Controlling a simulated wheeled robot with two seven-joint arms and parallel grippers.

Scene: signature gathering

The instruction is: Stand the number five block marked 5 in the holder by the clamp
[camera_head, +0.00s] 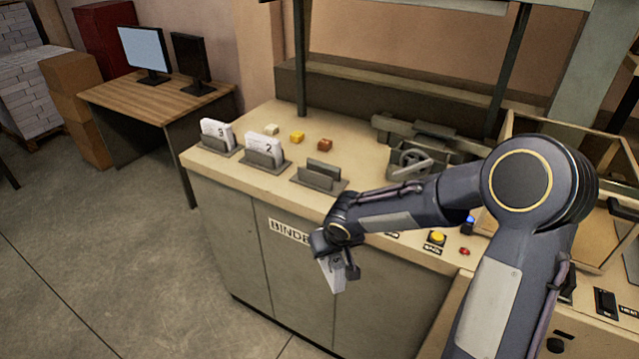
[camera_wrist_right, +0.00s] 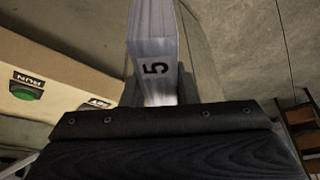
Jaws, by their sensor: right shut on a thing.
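The white block marked 5 (camera_head: 331,274) is in my right gripper (camera_head: 338,262), in front of the bench and below its top edge. In the right wrist view the block (camera_wrist_right: 155,60) points away from the gripper, with the black 5 on its face. The gripper is shut on it. The empty holder (camera_head: 318,180) stands on the bench top, up and left of the gripper, nearest the clamp (camera_head: 412,162), a grey device with a wheel. My left gripper is not in view.
Two more holders carry white blocks marked 3 (camera_head: 217,132) and 2 (camera_head: 264,147), left of the empty one. Buttons (camera_head: 436,238) line the bench's front edge. A frame post (camera_head: 300,60) rises behind.

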